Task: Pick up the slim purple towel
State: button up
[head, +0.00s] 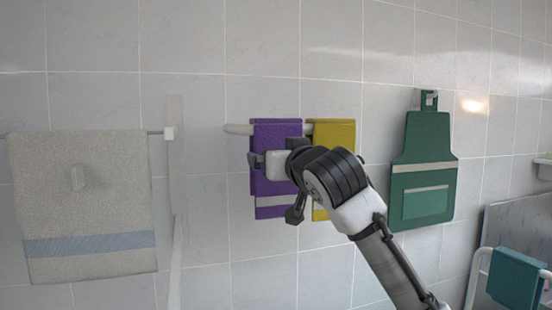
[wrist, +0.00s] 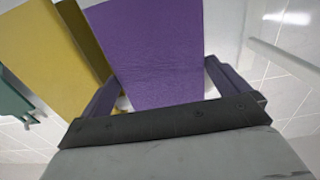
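The slim purple towel (head: 276,188) hangs on a wall rail, with a pale stripe near its lower end. My gripper (head: 272,162) is in front of it at mid-height, and a finger shows near its left edge. In the wrist view, the purple towel (wrist: 155,45) stands between the two spread fingers of my gripper (wrist: 162,72). The fingers lie beside its two side edges, with a small gap visible at the right. Whether either finger touches the cloth is unclear. My wrist hides part of the towel's right side in the head view.
A yellow towel (head: 335,132) hangs close to the right of the purple one, partly behind my arm. A green apron-shaped cloth (head: 425,150) hangs further right. A grey-beige towel (head: 85,190) hangs on a rail at left, near a pale upright panel (head: 177,200). A teal towel (head: 515,280) is at lower right.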

jog(key=c, duration=0.6)
jog(key=shift+r, duration=0.15)
